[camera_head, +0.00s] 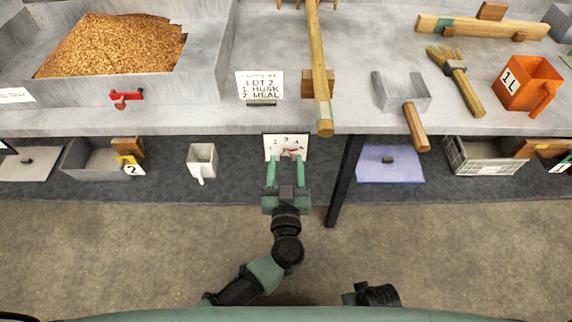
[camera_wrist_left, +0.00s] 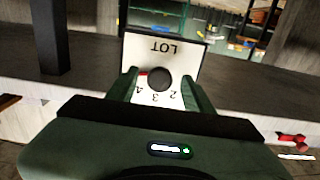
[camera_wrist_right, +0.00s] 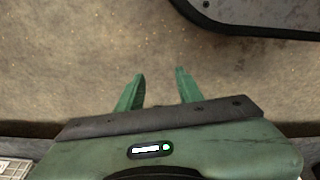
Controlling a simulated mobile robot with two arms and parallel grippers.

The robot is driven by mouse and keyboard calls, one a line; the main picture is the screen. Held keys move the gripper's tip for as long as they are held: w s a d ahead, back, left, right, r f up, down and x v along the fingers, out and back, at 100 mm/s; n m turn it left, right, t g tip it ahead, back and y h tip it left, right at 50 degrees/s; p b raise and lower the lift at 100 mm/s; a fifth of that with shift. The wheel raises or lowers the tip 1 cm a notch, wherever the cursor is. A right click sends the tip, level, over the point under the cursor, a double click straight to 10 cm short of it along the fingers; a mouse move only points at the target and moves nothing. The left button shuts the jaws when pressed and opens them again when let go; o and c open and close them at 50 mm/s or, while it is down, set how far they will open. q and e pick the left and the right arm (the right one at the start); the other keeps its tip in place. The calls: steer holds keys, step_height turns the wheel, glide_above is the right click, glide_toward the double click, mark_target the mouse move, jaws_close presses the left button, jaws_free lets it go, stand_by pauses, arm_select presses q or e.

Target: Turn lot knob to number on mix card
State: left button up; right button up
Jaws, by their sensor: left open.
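The lot dial is a white panel (camera_head: 272,142) below the counter's front edge, with numbers along an arc. In the left wrist view the panel appears upside down, with LOT and a dark round knob (camera_wrist_left: 159,78). A red pointer mark lies on the side of the 4. The mix card (camera_head: 260,86) on the counter reads LOT 2, 1. HUSK, 2. MEAL. My left gripper (camera_head: 286,160) is open in front of the panel, its fingers on either side of the knob; contact cannot be told. My right gripper (camera_wrist_right: 158,88) is open and empty above the floor.
A wooden bar (camera_head: 320,70) overhangs the counter edge right of the card. A black table leg (camera_head: 346,180) stands right of my left gripper. A white scoop (camera_head: 202,158) lies left on the lower shelf. A grain bin (camera_head: 205,85) with a red handle is at upper left.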

arm_select(q)
jaws_close()
steer(key=shift+n+p, duration=0.35)
steer(key=shift+n, duration=1.65)
steer(key=shift+n+p, duration=0.3)
steer(key=shift+n, duration=1.5)
arm_select(e)
steer(key=shift+s+d+f, duration=0.1)
steer(key=shift+s+f, duration=0.6)
steer(key=shift+f, duration=0.2)
steer(key=shift+s+d+f, duration=0.1)
steer(key=shift+s+f, duration=0.55)
steer(key=shift+f, duration=0.25)
arm_select(q)
jaws_free()
